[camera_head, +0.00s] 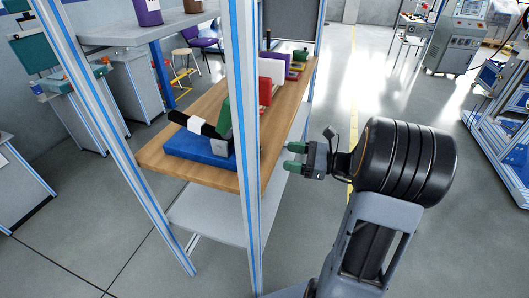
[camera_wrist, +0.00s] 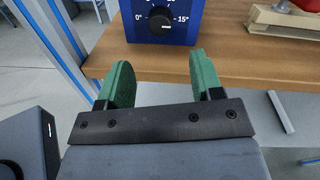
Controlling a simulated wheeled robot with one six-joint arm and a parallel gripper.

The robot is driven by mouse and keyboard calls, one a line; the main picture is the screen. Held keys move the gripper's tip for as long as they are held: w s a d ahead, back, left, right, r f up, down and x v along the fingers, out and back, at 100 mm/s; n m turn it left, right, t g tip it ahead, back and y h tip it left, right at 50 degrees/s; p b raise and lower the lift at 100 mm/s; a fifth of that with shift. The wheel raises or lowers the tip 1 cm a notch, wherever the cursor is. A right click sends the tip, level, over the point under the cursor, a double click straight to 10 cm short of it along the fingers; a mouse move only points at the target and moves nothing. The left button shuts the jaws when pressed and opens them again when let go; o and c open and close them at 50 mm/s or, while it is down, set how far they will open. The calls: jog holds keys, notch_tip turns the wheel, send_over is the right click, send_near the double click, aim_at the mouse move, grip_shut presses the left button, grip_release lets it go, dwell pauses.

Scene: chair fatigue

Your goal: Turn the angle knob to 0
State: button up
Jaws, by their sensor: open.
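The angle knob (camera_wrist: 159,22) is a round black dial on the front of a blue box (camera_wrist: 193,32). The marks "0°" to its left and "15°" to its right can be read; the panel's top is cut off, and I cannot tell exactly where the knob points. In the head view the blue box (camera_head: 190,146) sits on the wooden shelf, partly behind a frame post, and the knob does not show. My gripper (camera_wrist: 158,62) is open and empty, its green fingers apart, below and short of the knob. In the head view my gripper (camera_head: 292,157) is right of the shelf.
The wooden shelf (camera_wrist: 240,68) lies under the box, its front edge near my fingers. A blue-and-grey post (camera_head: 246,130) stands close between box and gripper in the head view. Open floor (camera_head: 300,235) lies right of the rack.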

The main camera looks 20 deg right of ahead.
jog(key=x, duration=0.8)
jog(key=shift+a, duration=0.2)
jog(key=shift+c, duration=0.3)
jog(key=c, duration=0.9)
jog(key=shift+o, duration=0.2)
jog(key=shift+f+n+b, duration=0.1)
jog(key=shift+n+b, duration=0.2)
